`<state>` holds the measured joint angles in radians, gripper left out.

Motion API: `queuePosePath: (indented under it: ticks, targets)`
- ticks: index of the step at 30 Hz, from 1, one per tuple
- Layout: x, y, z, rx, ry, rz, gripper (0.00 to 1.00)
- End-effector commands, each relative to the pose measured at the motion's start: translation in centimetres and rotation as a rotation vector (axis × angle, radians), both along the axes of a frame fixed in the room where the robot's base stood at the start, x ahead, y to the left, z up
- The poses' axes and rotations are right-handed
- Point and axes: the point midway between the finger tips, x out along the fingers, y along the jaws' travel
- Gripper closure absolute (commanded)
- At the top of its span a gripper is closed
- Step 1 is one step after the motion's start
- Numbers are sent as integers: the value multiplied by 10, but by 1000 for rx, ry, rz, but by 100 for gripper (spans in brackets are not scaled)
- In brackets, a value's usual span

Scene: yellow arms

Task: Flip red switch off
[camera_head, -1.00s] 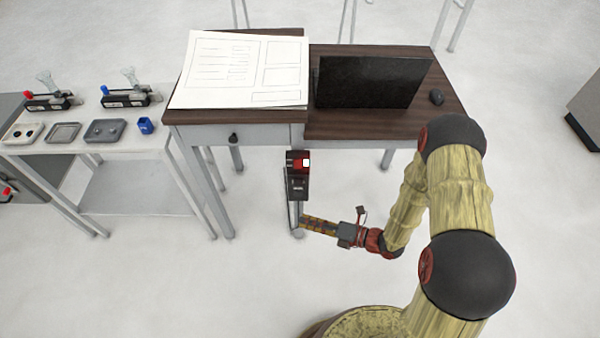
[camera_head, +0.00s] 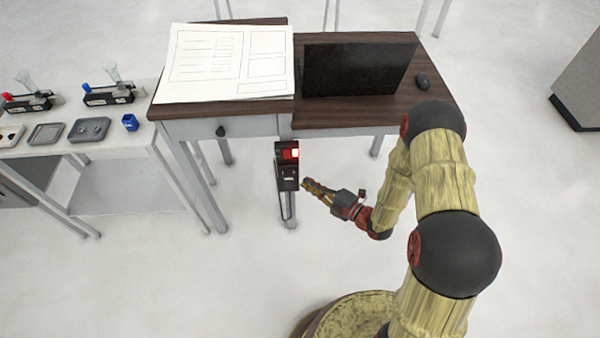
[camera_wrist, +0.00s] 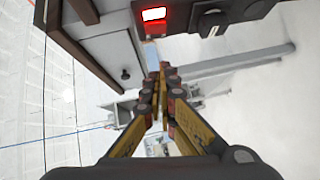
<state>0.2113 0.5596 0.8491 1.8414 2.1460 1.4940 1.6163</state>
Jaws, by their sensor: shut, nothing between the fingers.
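The red switch (camera_head: 290,153) is at the top of a black box on a thin grey post in front of the desk. It shows bright red with a white patch. My gripper (camera_head: 306,183) is shut and empty, just right of the box's lower part and below the switch. In the wrist view my gripper's fingertips (camera_wrist: 165,70) point up towards the switch, with a gap in the picture between them.
The black box (camera_head: 288,180) also carries a dark knob, seen in the wrist view (camera_wrist: 212,20). The desk (camera_head: 350,117) behind holds papers (camera_head: 225,65), a dark screen (camera_head: 355,70) and a mouse (camera_head: 422,82). A white side table (camera_head: 75,150) with small lab items stands left. The floor in front is clear.

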Motion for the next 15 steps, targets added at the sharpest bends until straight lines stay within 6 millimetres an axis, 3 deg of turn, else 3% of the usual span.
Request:
queuePosePath:
  ticks: [15]
  targets:
    - [65, 69, -14, 0, -4, 5, 100]
